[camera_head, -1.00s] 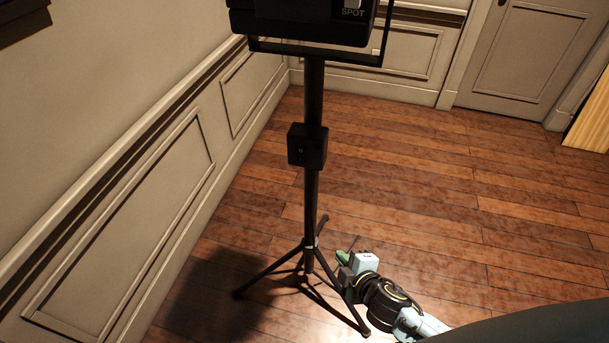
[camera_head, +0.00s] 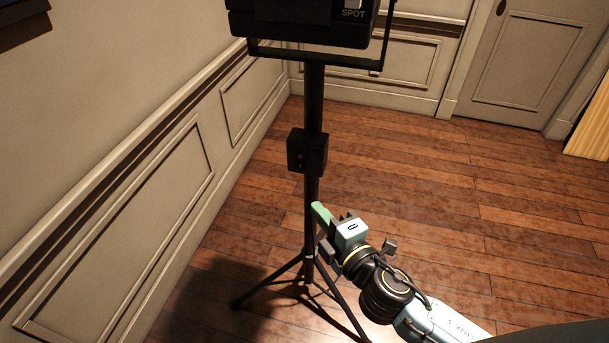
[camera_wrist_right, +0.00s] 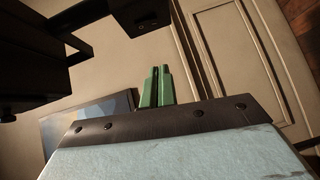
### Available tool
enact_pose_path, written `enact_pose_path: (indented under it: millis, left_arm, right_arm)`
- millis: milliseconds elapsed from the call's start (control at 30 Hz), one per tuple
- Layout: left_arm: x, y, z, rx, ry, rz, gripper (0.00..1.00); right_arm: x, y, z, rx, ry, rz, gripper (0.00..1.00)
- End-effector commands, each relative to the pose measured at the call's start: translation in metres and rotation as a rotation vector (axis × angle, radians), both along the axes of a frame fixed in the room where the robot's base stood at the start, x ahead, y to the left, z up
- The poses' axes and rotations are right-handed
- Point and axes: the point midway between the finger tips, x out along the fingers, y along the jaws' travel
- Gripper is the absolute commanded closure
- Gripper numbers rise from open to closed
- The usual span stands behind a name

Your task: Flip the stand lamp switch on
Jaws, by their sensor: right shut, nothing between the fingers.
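The stand lamp is a black tripod stand with a pole (camera_head: 313,95) and a dark lamp head (camera_head: 300,27) marked SPOT, cut off by the top edge. A small black switch box (camera_head: 307,151) sits midway up the pole; a small switch shows faintly on its front face. My right gripper (camera_head: 318,211) is below the box and beside the pole in the head view, its green fingers pointing up and left. The fingers are shut and empty; they also show in the right wrist view (camera_wrist_right: 158,87), with a dark box-shaped part (camera_wrist_right: 145,14) beyond them. My left gripper is out of view.
Tripod legs (camera_head: 268,281) spread over the wooden floor (camera_head: 420,190) close to my right wrist. A panelled wall (camera_head: 120,210) runs along the left. A door (camera_head: 520,60) stands at the back right. The floor right of the stand is clear.

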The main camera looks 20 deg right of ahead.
Motion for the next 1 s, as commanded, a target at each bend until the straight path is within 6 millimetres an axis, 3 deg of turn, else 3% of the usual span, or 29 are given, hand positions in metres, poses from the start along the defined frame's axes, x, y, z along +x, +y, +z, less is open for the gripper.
enact_pose_path:
  millis: [500, 600, 1000]
  left_arm:
    - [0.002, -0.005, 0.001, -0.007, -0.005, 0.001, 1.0]
    - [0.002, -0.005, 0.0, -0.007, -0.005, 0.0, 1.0]
    - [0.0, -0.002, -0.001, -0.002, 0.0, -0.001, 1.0]
  right_arm:
    - [0.091, 0.018, -0.006, 0.001, -0.003, 0.0, 1.0]
    - [0.104, 0.006, -0.01, -0.003, -0.001, -0.001, 1.0]
    - [0.12, -0.005, -0.012, 0.001, 0.0, 0.0, 1.0]
